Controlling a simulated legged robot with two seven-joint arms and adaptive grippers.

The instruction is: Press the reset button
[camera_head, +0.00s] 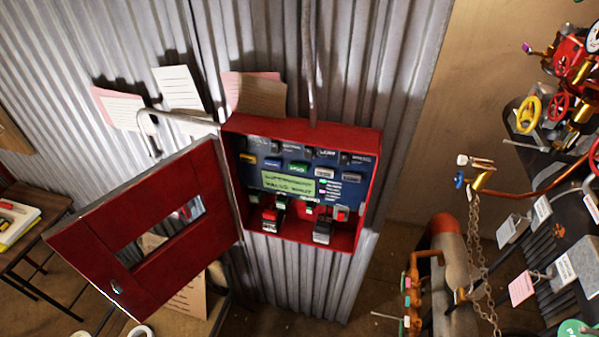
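A red control box (372,180) is fixed to the corrugated metal wall, and its windowed red door (90,245) hangs open to the left. Inside is a dark blue panel (262,147) with several small coloured buttons and switches and a lit green display (288,182). Its text is too small to read surely. A small red part (342,213) is beside the right one. I cannot tell which button is the reset button. Neither gripper is in view.
The open door juts out at the left of the box. A table (40,225) with papers stands at the far left. On the right are pipes, a yellow valve wheel (528,114), a hanging chain (474,240) and several tags. Space directly before the panel looks clear.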

